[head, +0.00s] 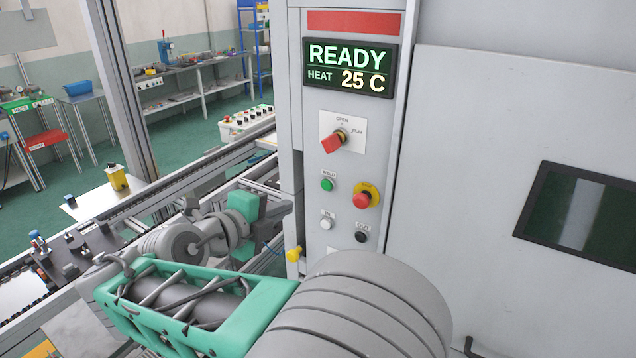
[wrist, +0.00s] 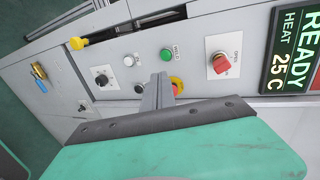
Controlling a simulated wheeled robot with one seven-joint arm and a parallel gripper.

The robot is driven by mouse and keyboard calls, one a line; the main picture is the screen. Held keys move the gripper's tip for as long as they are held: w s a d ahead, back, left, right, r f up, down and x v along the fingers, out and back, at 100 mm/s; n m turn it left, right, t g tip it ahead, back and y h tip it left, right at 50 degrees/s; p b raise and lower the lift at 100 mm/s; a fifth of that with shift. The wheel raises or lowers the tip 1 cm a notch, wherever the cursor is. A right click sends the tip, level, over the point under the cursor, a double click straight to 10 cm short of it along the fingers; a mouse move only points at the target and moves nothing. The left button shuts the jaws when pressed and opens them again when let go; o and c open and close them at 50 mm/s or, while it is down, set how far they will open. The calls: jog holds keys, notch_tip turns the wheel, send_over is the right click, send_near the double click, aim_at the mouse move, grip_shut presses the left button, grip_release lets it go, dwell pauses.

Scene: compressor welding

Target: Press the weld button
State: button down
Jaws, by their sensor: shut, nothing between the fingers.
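The weld button is the round green button (head: 327,184) under a small WELD label on the grey control panel. It also shows in the wrist view (wrist: 167,55), above the fingertips and uncovered. My gripper (head: 289,206) is at the left side of the panel in the head view, apart from the green button. In the wrist view, the closed fingers of my gripper (wrist: 159,76) point toward the panel, just below the green button in the picture. The fingers hold nothing. Their distance to the panel surface is hard to tell.
The display (head: 350,68) reads READY, HEAT 25 C. A red rotary switch (head: 332,144), a red mushroom button on yellow (head: 363,199), a white button (head: 327,223) and a black button (head: 361,236) surround the green one. A yellow knob (head: 294,254) sticks out at lower left.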

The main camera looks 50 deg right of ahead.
jog(key=shift+f+b, duration=0.15)
jog(key=shift+b, duration=0.2)
jog(key=b, duration=1.3)
send_near(325, 187)
jog(key=p+x, duration=0.3)
jog(key=x, duration=0.3)
jog(key=shift+d, duration=0.2)
jog(key=shift+f, duration=0.1)
